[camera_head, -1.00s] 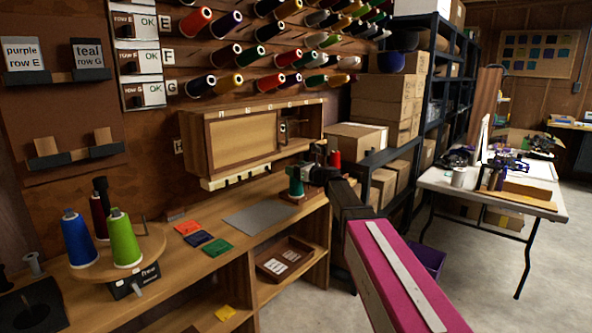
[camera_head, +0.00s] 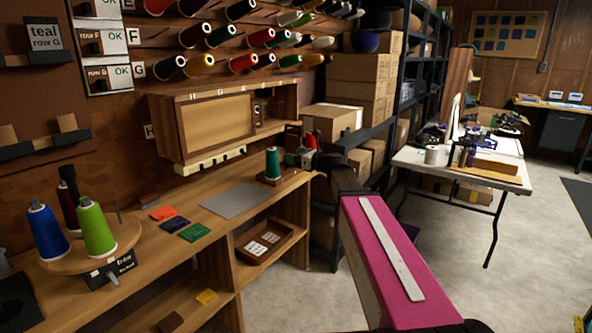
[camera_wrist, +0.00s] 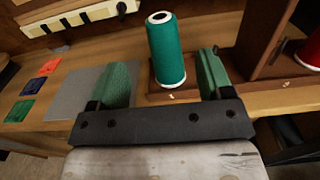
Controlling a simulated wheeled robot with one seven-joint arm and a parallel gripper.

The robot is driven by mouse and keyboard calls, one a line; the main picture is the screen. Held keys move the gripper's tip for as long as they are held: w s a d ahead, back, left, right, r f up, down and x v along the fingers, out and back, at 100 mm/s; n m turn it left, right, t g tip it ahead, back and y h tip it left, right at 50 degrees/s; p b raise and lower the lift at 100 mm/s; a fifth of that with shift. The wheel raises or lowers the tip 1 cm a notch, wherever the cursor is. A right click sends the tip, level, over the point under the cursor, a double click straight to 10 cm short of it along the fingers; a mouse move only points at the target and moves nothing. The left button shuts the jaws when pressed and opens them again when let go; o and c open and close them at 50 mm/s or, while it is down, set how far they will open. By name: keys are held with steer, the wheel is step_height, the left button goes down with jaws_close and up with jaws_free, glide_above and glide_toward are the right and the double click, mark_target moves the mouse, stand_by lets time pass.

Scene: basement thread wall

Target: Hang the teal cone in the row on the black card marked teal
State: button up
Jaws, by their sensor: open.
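The teal cone (camera_head: 272,163) stands upright on a small brown block near the right end of the wooden bench. In the wrist view the teal cone (camera_wrist: 166,50) shows between my two green fingers, touching neither; I cannot tell how deep it sits between them. My gripper (camera_wrist: 162,78) is open and empty. In the head view my gripper (camera_head: 298,156) is just right of the cone. The black card marked "teal row G" (camera_head: 45,35) is on the brown board at upper left.
A wooden cabinet (camera_head: 218,124) hangs above the bench. Blue, dark red and green cones stand on a round turntable (camera_head: 75,262) at left. A grey mat (camera_head: 232,201) and coloured cards lie on the bench. A red cone (camera_head: 311,140) is behind my gripper.

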steer(key=s+d+f+n+g+h, duration=0.1)
steer(key=s+f+n+g+h, duration=0.1)
steer(key=s+f+n, duration=0.45)
steer(key=s+d+f+n+g+h, duration=0.2)
steer(key=s+f+n+g+h, duration=0.1)
steer(key=f, duration=0.6)
steer(key=s+d+f+n+g+h, duration=0.1)
steer(key=s+f+n+g+h, duration=0.1)
steer(key=s+f+n, duration=0.45)
steer(key=s+d+f+n+g+h, duration=0.4)
steer(key=s+d+f+n+h, duration=0.3)
steer(key=f, duration=0.5)
steer(key=s+d+n, duration=0.2)
steer(key=s+d, duration=0.1)
steer(key=shift+s+d+f+n, duration=0.15)
steer(key=shift+s+f+n, duration=0.15)
steer(key=shift+s, duration=0.05)
